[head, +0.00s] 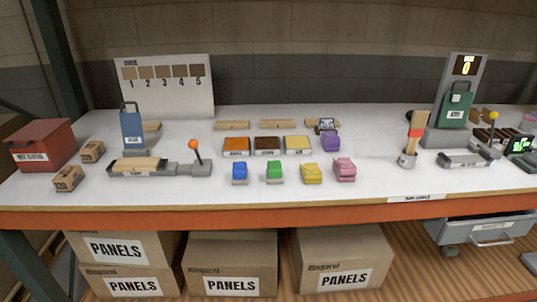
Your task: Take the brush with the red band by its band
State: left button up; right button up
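The lower end is hidden inside the cup. Neither of my grippers is in the head view, so nothing of mine is seen at the brush.
Several coloured blocks, such as the pink one (344,169), sit left of the cup. A grey device with an orange-knobbed lever (196,152) stands farther left. A green container (455,107) stands behind right. Table (375,185) is clear between pink block and cup.

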aim_at(420, 119)
jog(key=i+j+z, duration=0.35)
jog(key=i+j, duration=0.25)
jog(key=j, duration=0.2)
jog(key=i+j+z, duration=0.2)
jog(key=j, duration=0.25)
jog(key=i, duration=0.05)
